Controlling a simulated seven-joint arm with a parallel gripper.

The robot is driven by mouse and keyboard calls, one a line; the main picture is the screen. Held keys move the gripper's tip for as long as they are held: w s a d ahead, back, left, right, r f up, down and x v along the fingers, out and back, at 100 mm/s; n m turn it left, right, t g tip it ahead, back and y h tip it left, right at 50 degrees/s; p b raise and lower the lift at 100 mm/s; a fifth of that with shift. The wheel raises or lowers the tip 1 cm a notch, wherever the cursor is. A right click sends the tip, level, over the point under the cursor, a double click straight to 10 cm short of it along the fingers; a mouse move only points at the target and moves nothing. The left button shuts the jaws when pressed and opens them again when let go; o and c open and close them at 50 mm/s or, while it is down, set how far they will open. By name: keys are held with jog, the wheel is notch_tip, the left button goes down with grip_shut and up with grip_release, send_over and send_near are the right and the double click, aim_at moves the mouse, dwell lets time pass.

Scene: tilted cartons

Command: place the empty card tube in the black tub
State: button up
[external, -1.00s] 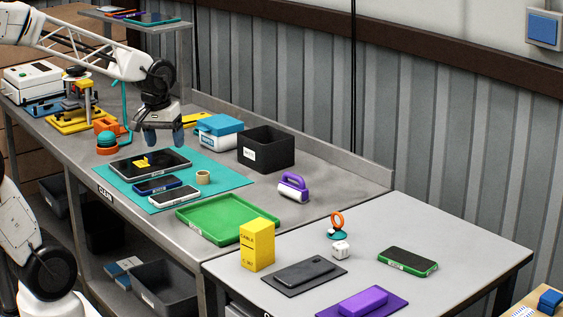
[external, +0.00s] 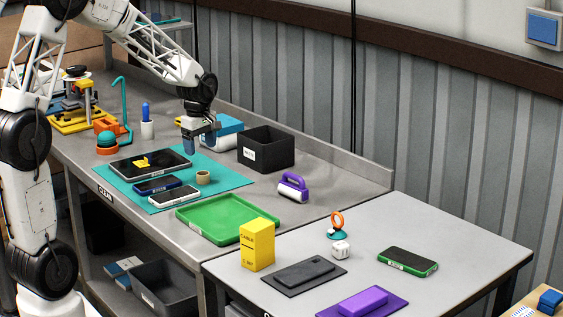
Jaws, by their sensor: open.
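The small tan card tube (external: 203,178) stands upright on the teal mat (external: 228,183), beside the phones. The black tub (external: 278,156), with a white label on its front, stands on the grey bench behind and to the right of the mat. My gripper (external: 201,147) is open, its fingers pointing down. In the picture it is above the tube and left of the tub, apart from both. The tub's floor is hidden.
A blue-lidded white box (external: 222,136) stands close behind my gripper. A purple-handled roller (external: 293,187) and a green tray (external: 229,218) lie to the front right. A tablet (external: 150,163) and phones (external: 174,197) share the mat. Bare bench lies right of the tub.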

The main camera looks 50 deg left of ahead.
aim_at(203, 174)
jog(key=w+a+f+n, duration=0.2)
jog(key=w+a+f, duration=0.1)
jog(key=a+f, duration=0.1)
jog(key=shift+a+n, duration=0.2)
jog(key=shift+n, duration=0.2)
jog(key=shift+f, duration=0.1)
jog(key=shift+f, duration=1.3)
jog(key=shift+w+f, duration=0.1)
jog(key=shift+f, duration=2.5)
jog(key=c, duration=1.1)
jog(key=shift+o, duration=0.2)
